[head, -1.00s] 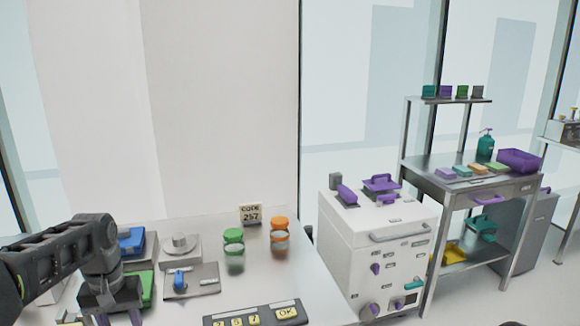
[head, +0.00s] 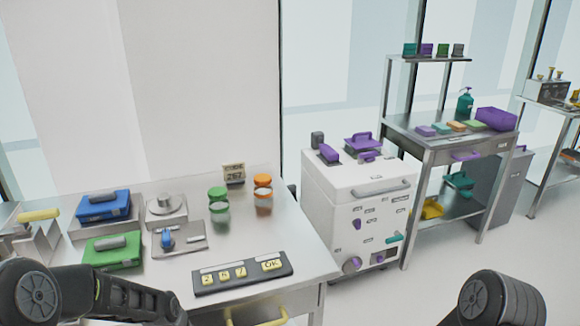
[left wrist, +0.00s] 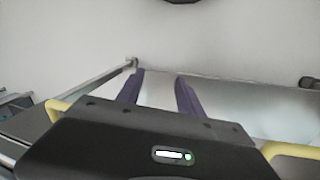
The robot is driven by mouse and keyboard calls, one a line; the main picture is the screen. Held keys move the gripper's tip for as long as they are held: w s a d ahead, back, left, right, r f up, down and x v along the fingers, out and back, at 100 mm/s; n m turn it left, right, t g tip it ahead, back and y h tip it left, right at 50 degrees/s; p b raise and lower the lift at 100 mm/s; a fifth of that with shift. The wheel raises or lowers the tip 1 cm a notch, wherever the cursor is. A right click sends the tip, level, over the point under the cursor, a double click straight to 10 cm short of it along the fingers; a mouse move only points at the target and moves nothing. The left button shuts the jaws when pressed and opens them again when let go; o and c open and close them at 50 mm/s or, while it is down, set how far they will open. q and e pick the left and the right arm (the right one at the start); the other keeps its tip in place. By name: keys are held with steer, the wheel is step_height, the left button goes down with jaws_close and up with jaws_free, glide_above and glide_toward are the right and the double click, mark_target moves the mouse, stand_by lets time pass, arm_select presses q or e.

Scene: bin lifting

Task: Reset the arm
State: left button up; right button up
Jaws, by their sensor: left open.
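A pale floor lies beyond the fingers, and yellow handles show beside the gripper body. A dark link of my right arm shows at the bottom right of the head view; the right gripper is not in view.
The table carries a blue case (head: 103,207), a green case (head: 112,250), a scale (head: 166,210), green-lidded and orange-lidded jars (head: 263,190) and a keypad (head: 243,273). A white machine (head: 345,195) and a metal shelf cart (head: 430,140) stand right.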

arm_select(q)
steer(key=s+d+f, duration=0.6)
steer(key=s, duration=0.3)
steer(key=s+d+f+h, duration=0.1)
steer(key=s+d+f, duration=0.5)
steer(key=s, duration=0.4)
steer(key=shift+s+d+f+h, duration=0.2)
steer(key=shift+d+f+h, duration=0.15)
steer(key=shift+d, duration=0.4)
steer(key=shift+c, duration=0.8)
steer(key=shift+a, duration=0.15)
